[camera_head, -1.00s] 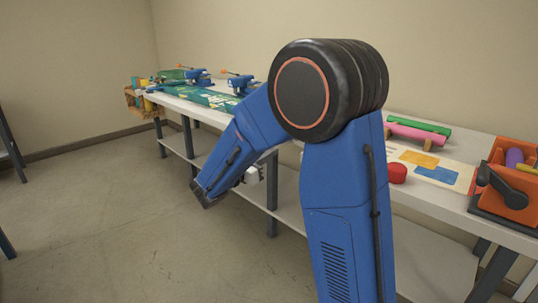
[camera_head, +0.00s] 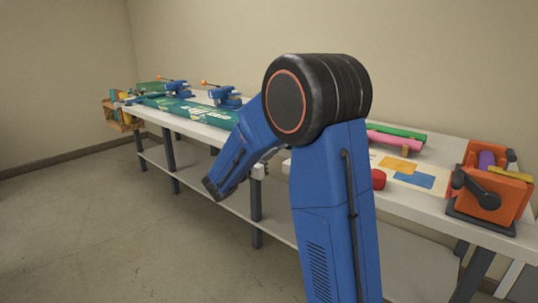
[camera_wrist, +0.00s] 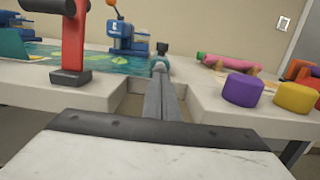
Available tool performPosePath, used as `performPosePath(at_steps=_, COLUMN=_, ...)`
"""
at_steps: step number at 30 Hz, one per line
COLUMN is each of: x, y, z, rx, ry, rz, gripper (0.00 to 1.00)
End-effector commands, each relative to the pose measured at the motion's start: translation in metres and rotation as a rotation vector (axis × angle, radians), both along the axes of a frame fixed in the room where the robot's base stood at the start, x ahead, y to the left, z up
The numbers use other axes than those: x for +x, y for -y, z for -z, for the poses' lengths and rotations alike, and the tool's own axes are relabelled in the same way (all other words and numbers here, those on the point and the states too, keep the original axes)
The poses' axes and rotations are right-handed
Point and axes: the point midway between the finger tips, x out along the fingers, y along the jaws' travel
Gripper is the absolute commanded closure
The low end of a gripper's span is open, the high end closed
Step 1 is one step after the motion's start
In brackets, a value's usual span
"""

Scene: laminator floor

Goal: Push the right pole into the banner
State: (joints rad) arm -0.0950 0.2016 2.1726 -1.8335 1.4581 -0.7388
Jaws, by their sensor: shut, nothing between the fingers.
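The green banner (camera_head: 187,109) lies flat on the long white table in the head view, its right part hidden by my arm. The banner also shows in the wrist view (camera_wrist: 92,54), on the table beyond my gripper. My gripper (camera_wrist: 160,68) is shut and empty in the wrist view. Its fingers point towards the table, in line with a gap in the near edge. A small dark piece (camera_wrist: 162,48) shows just beyond the fingertips; I cannot tell whether it is an end of the right pole. In the head view my gripper is mostly hidden behind my arm.
Blue presses (camera_head: 224,96) stand behind the banner. A red tool (camera_wrist: 70,45) stands close on the left in the wrist view. Purple (camera_wrist: 243,90) and yellow (camera_wrist: 295,98) round pieces lie to the right. An orange machine (camera_head: 490,188) stands at the table's right. The floor at left is clear.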

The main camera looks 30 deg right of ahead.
Motion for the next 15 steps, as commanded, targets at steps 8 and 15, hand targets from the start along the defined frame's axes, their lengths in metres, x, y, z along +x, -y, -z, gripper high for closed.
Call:
performPosePath(at_steps=8, x=0.000, y=0.001, z=0.000, rx=0.000, ry=0.000, rz=0.000, gripper=1.00)
performPosePath(at_steps=15, x=0.009, y=0.025, z=0.001, rx=0.000, ry=-0.001, rz=0.002, gripper=1.00)
